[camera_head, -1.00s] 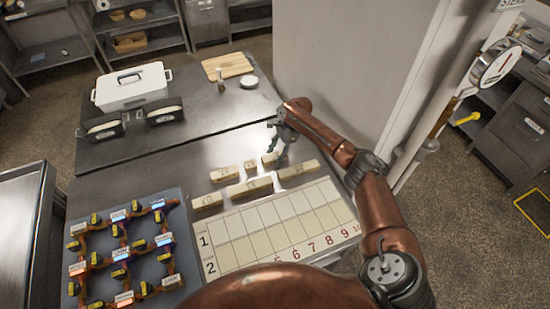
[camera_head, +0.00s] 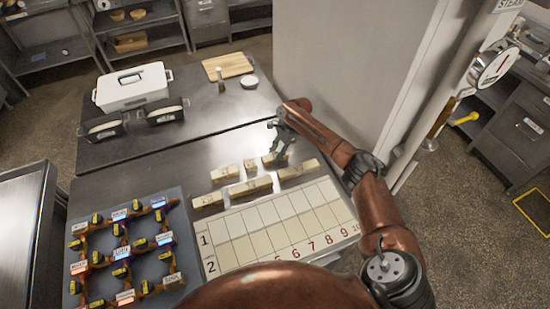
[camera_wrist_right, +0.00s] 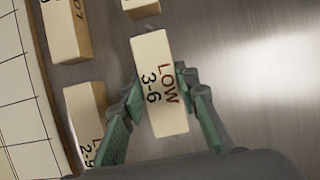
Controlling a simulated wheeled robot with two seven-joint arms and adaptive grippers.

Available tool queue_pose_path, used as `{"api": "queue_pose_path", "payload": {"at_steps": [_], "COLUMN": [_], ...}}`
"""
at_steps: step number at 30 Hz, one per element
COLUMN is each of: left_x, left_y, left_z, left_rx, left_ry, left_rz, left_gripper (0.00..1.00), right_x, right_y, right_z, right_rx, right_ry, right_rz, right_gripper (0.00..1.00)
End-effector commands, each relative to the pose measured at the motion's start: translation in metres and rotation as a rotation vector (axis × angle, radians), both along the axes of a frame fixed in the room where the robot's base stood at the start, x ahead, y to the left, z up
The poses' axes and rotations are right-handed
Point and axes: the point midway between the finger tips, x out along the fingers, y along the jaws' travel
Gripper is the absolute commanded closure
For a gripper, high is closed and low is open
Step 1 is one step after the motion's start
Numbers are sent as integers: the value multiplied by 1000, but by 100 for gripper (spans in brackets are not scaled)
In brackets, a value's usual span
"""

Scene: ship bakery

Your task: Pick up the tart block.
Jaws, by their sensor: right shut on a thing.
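Several cream blocks stand on the steel table above the numbered board. My right gripper (camera_head: 277,153) is at the far right block of the back row (camera_head: 269,161). In the right wrist view, my right gripper (camera_wrist_right: 160,82) has its green fingers on both sides of a block (camera_wrist_right: 158,62) marked "LOW 3-6" and is shut on it. I cannot tell whether this block is lifted off the table. No block shows a readable "tart" mark; the small labels in the head view are too blurred. My left gripper is not in view.
Neighbouring blocks (camera_wrist_right: 65,30) and (camera_wrist_right: 85,112) lie close on the left in the wrist view. The numbered board (camera_head: 240,250) and a blue-grey tray (camera_head: 180,246) with yellow-marked pieces are nearer me. A white lidded pot (camera_head: 131,92) stands farther back. A pale wall stands at the right.

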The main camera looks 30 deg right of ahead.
Motion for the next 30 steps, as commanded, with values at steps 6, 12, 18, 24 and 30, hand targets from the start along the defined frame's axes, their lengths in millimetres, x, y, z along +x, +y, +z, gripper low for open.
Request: {"api": "queue_pose_path", "payload": {"at_steps": [6,12,18,24,30], "left_x": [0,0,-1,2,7], "left_y": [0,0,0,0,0], "left_z": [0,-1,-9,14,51], "left_rx": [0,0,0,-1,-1], "left_ry": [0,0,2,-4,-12], "left_rz": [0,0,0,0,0], "left_gripper": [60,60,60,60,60], "right_x": [-1,-1,0,0,-7], "right_y": [-1,-1,-2,-1,-3], "right_z": [-3,-4,-1,26,50], "right_rx": [-2,-3,-5,-2,0], "right_ry": [2,2,1,-1,2], "right_rz": [-1,-1,-1,-2,-2], "right_gripper": [97,98,98,98,98]}}
